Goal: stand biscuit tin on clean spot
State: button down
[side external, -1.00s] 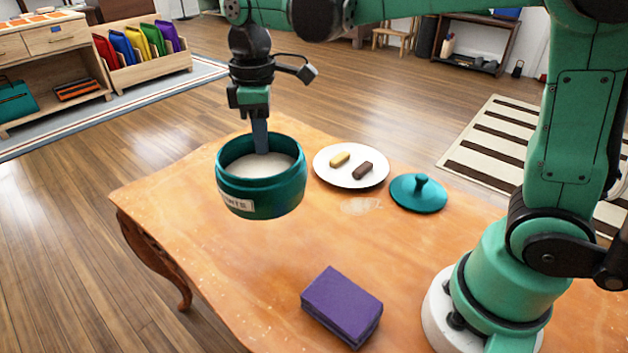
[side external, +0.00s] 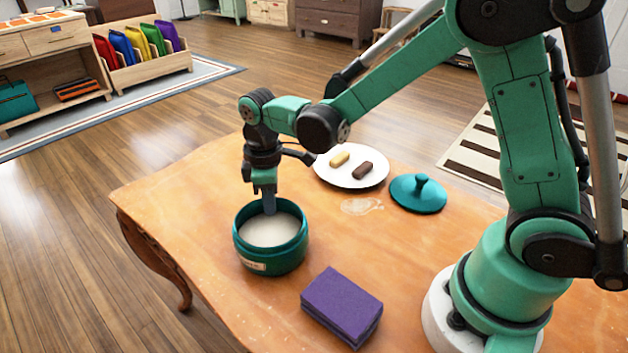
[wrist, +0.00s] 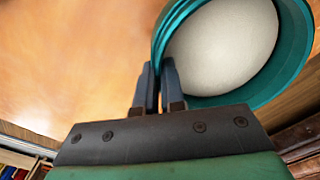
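The teal biscuit tin (side external: 268,262) is open and upright, with pale contents and a small label on its side. It is on or just above the front left part of the wooden table (side external: 190,195); I cannot tell if its base touches. My gripper (side external: 269,208) points down and is shut on the tin's wall. In the wrist view, my fingers (wrist: 160,78) pinch the tin's rim (wrist: 166,35). A pale smear (side external: 362,205) marks the table behind and right of the tin. The wood around the tin looks clean.
A purple block (side external: 342,305), perhaps a sponge or cloth, lies right of the tin towards the front. A white plate (side external: 351,182) with two biscuits and a teal knobbed lid (side external: 418,194) lie farther back. The table's left side is clear.

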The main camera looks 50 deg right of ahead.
jog(key=shift+f, duration=0.15)
jog(key=c, duration=1)
grip_release()
notch_tip(320, 180, up, 12)
jog(key=shift+s+d+f+m+t, duration=0.3)
jog(key=shift+s+d+m+t, duration=0.45)
jog(key=shift+s+m+t, duration=0.55)
jog(key=shift+s+d+f+m+t, duration=0.3)
jog(key=shift+s+d+m+t, duration=0.6)
jog(key=shift+s+m, duration=0.75)
jog(key=shift+s+d+f+m+t, duration=0.3)
jog(key=shift+s+d+m+t, duration=0.3)
jog(key=shift+s+m+t, duration=0.85)
jog(key=shift+w, duration=0.15)
